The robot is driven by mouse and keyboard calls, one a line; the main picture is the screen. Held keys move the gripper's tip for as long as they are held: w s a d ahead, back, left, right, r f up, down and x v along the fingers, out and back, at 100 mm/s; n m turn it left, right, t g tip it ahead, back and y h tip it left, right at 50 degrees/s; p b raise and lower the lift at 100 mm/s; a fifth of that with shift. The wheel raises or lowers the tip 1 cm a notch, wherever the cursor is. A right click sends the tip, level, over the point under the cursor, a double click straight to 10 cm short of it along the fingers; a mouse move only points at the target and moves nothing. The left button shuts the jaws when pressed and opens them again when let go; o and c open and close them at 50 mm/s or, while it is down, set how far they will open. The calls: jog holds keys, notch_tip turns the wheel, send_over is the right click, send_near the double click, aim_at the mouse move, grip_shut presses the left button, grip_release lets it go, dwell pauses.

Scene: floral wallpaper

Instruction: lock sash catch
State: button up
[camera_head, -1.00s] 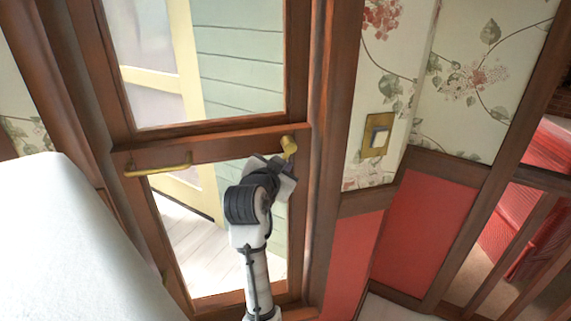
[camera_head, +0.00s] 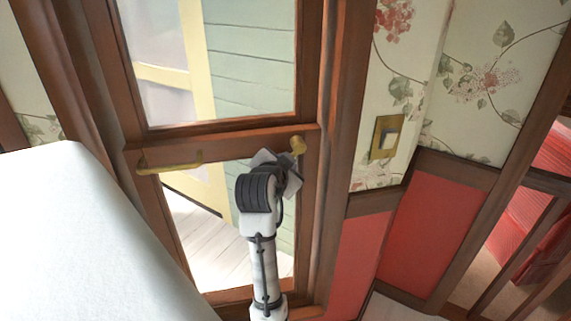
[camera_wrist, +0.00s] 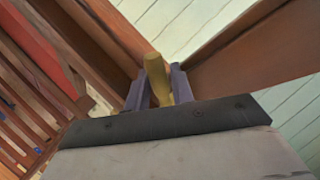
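The sash catch (camera_head: 298,145) is a small brass piece at the right end of the wooden middle rail of the framed glass (camera_head: 225,136). In the head view my gripper (camera_head: 291,160) is up against it from below, and its fingers are mostly hidden by the wrist. In the wrist view the brass catch (camera_wrist: 155,72) stands between the two purple-grey fingers of my gripper (camera_wrist: 161,82). The fingers flank it closely with no clear gap, so my gripper looks shut on it. The catch's base and locking part are hidden.
A brass bar handle (camera_head: 170,166) sits at the rail's left end. A brass switch plate (camera_head: 386,137) is on the floral wall to the right. A large white surface (camera_head: 85,240) fills the lower left. Red panels (camera_head: 420,230) and wooden railings are at the right.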

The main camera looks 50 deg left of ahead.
jog(key=shift+s, duration=0.1)
jog(key=b+v, duration=0.2)
jog(key=v, duration=1.1)
jog(key=shift+s+d+r+b, duration=0.15)
jog(key=shift+s+d+b, duration=0.1)
jog(key=shift+b, duration=0.15)
